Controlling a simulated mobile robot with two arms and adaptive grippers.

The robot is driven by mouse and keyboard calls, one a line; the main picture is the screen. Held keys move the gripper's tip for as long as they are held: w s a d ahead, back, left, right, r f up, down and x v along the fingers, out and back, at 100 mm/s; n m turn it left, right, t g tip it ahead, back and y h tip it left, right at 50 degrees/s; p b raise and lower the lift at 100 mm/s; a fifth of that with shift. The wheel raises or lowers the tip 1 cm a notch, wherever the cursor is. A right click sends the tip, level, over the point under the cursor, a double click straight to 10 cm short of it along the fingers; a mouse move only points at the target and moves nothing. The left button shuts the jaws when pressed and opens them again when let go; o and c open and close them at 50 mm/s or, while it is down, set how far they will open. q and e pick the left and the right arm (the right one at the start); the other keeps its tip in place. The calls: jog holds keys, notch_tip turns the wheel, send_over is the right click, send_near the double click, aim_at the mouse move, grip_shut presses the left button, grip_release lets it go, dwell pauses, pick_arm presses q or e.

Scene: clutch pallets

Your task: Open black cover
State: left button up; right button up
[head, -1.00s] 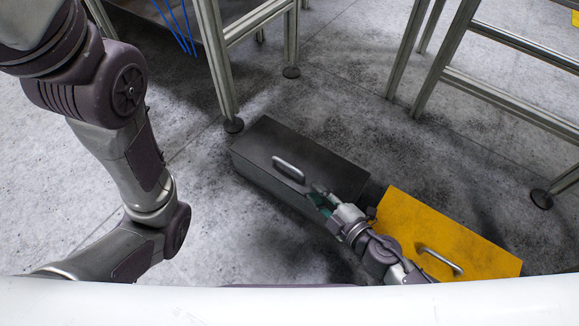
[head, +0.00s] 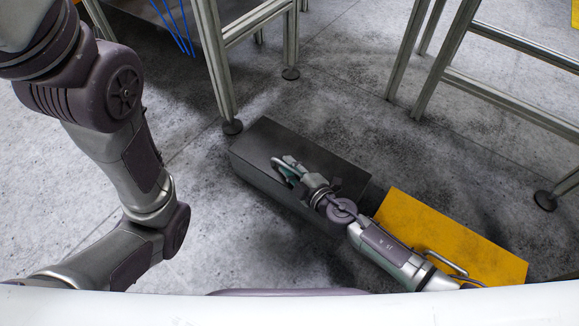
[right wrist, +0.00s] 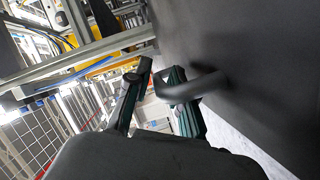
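The black box (head: 330,160) lies on the floor in the middle of the head view, its flat cover on top. The cover's metal handle (head: 281,174) is partly hidden by my right gripper (head: 289,167). In the right wrist view, the cover (right wrist: 255,60) fills the right side and the dark handle (right wrist: 208,85) sticks out from it across one finger. The two fingers of my right gripper (right wrist: 160,72) are apart, with the handle's end close to the gap; I cannot tell whether they touch it. My left gripper is out of view.
A yellow box (head: 415,220) with its own handle (head: 446,262) stands right of the black box, under my right forearm. Metal frame legs (head: 215,70) stand behind the black box, and another frame (head: 440,60) is at the right. The floor at left is clear.

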grip_shut()
